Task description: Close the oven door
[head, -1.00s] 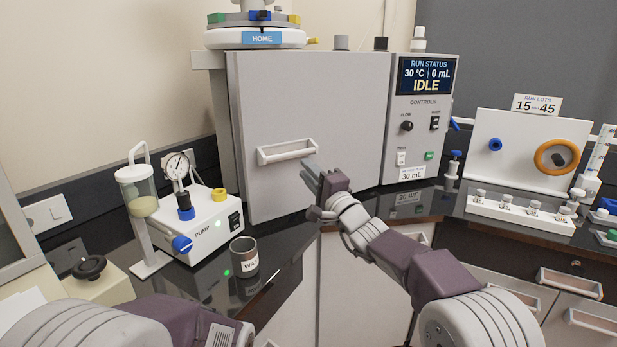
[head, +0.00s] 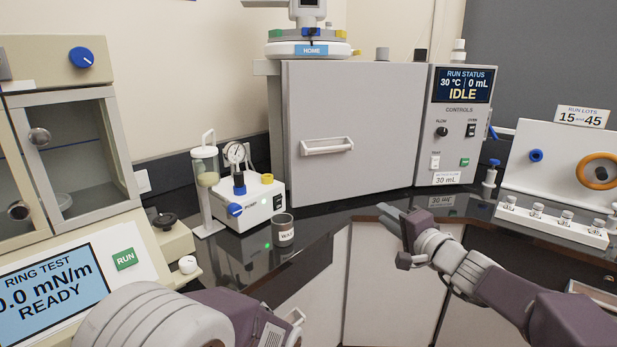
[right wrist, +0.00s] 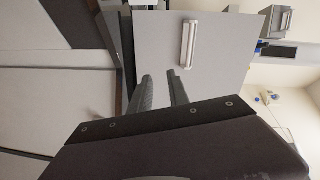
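The oven (head: 262,68) stands at the back of the counter. Its large grey door (head: 370,115) faces me, with a white bar handle (head: 327,146) left of its middle. My right gripper (head: 393,217) is below and right of the handle, apart from the door. Its two fingers (right wrist: 160,90) are spread and empty. My left gripper is out of view.
A pump (head: 258,202) and a small labelled beaker (head: 283,230) stand on the dark counter left of the oven. The control panel (head: 460,120) adjoins the door's right. A ring test unit (head: 45,290) is at the left. A white valve rack (head: 550,222) is at the right.

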